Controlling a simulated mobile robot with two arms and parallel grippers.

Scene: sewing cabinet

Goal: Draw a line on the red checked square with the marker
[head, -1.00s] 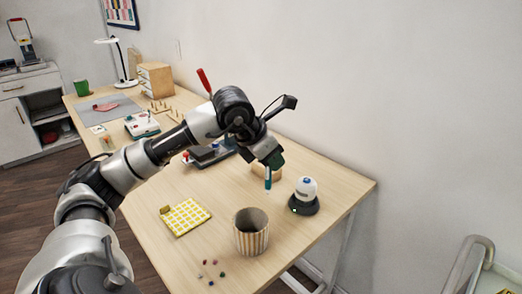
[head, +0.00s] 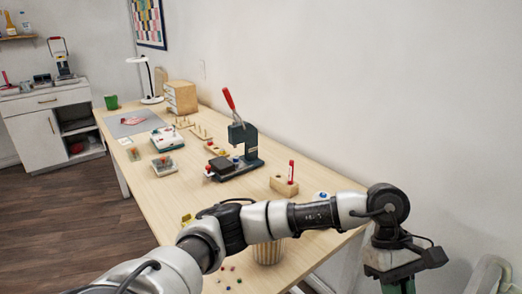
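A small red and pale piece of cloth (head: 132,121) lies on the grey mat (head: 118,129) at the far end of the table; I cannot tell whether it is the red checked square. A red, marker-like stick (head: 291,170) stands upright in a small wooden block (head: 284,187) right of the press. My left arm stretches across the front of the table. My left gripper (head: 398,287) points down at the bottom right, beyond the table's right edge; its fingertips are cut off by the frame. My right gripper is out of view.
A press with a red lever (head: 243,142) stands mid-table, with the white machine (head: 166,139) to its left. A striped cup (head: 268,252) is partly behind my arm. A yellow piece (head: 187,219) and a blue-topped white item (head: 321,196) show just above the arm. Small beads (head: 229,268) lie in front.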

